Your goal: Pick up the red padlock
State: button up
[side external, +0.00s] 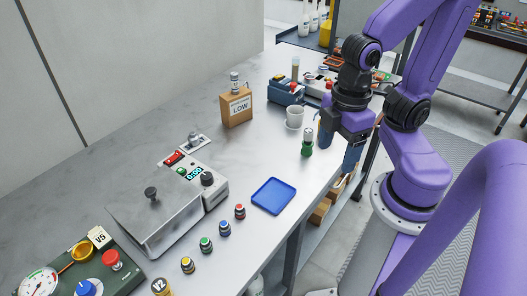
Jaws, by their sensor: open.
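My gripper (338,147) is open, pointing down near the right edge of the steel bench (262,160). Nothing shows between its fingers. I cannot make out a clear red padlock. A small red-topped piece (239,211) stands left of the blue tray, well away from my gripper, but it looks like one of a row of coloured caps. Some red bits show at the far end behind my gripper, too small to tell. My arm hides part of that area.
A green-and-white item (307,143) and a white cup (294,118) stand just left of my gripper. A blue tray (274,196), a lidded metal device (162,207), a brown LOW box (237,107) and a dark control panel (75,270) stand on the bench. The bench's middle is clear.

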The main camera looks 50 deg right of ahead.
notch_tip(320, 180, up, 5)
jog(key=w+a+m+t+y, duration=0.2)
jog(key=w+a+m+t, duration=0.15)
jog(key=w, duration=0.95)
jog(key=w+d+m+t, duration=0.2)
jog(key=w+d, duration=0.1)
jog(key=w, duration=0.5)
jog(key=w+d+m+t, duration=0.2)
jog(key=w+d+m, duration=0.1)
jog(key=w, duration=0.5)
jog(key=w+d+m+t+h, duration=0.25)
jog(key=w+d, duration=0.45)
jog(key=d, duration=0.6)
jog(key=w+d+m+t+h, duration=0.2)
jog(key=w+d+m+t, duration=0.15)
jog(key=w+d, duration=0.6)
jog(key=shift+g, duration=0.25)
jog(key=shift+s+d+f, duration=0.45)
jog(key=shift+f, duration=2.55)
jog(key=shift+s+d+f, duration=0.45)
jog(key=shift+d+f, duration=0.05)
jog(key=shift+f, duration=2.55)
jog(key=shift+s+d+f, duration=0.45)
jog(key=shift+f, duration=2.55)
jog(key=shift+x, duration=2.55)
